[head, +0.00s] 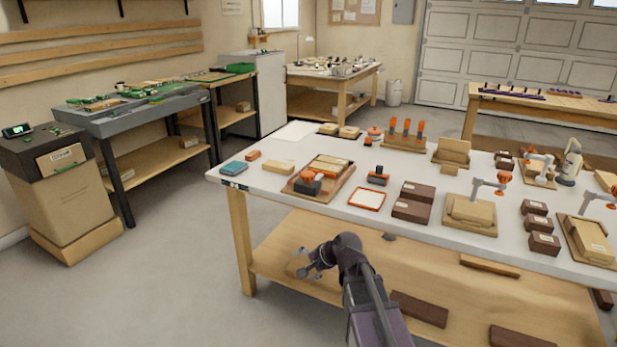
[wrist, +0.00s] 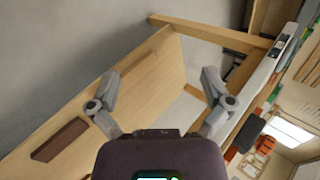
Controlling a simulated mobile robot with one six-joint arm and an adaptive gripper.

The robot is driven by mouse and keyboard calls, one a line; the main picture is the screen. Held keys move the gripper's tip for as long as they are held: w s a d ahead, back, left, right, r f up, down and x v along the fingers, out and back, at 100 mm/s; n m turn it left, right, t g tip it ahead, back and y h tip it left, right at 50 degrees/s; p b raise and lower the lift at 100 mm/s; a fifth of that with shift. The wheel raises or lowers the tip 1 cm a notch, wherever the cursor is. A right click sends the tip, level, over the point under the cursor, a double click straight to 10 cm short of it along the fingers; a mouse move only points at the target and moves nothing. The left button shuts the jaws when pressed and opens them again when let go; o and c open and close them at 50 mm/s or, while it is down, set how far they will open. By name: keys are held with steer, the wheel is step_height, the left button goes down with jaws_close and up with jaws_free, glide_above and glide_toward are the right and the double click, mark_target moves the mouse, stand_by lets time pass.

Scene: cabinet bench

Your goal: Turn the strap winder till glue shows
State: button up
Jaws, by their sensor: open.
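A black-and-orange device (head: 308,184), which looks like the strap winder, sits at the near left corner of a wooden board (head: 345,184) on the white bench. A tan wooden piece (head: 330,166) with an orange edge lies on the same board. Any strap or glue is too small to make out. My gripper (head: 299,268) is in front of the bench, below its top and apart from the winder. It is open and empty, with its two grey fingers spread in the wrist view (wrist: 160,82).
The white bench (head: 285,205) has a lower wooden shelf (head: 330,250) close to my gripper. A small orange-black tool (head: 378,176), an orange-rimmed tray (head: 367,199) and dark brown boxes (head: 412,210) stand right of the board. Open floor (head: 180,270) lies to the left.

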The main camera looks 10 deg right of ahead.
steer(key=w+d+r+m+t+y, duration=0.2)
steer(key=w+r+m+t, duration=0.3)
steer(key=w+r+m, duration=0.35)
steer(key=m+t+h, duration=0.3)
steer(key=m+t, duration=0.3)
steer(key=m, duration=0.8)
glide_toward(311, 178)
steer(key=s, duration=0.1)
steer(key=shift+s+d+f, duration=0.1)
steer(key=shift+d+f, duration=0.05)
steer(key=shift+f, duration=0.05)
steer(key=x, duration=1.3)
steer(key=shift+w+r, duration=0.15)
steer(key=shift+w, duration=0.25)
steer(key=c, duration=1.1)
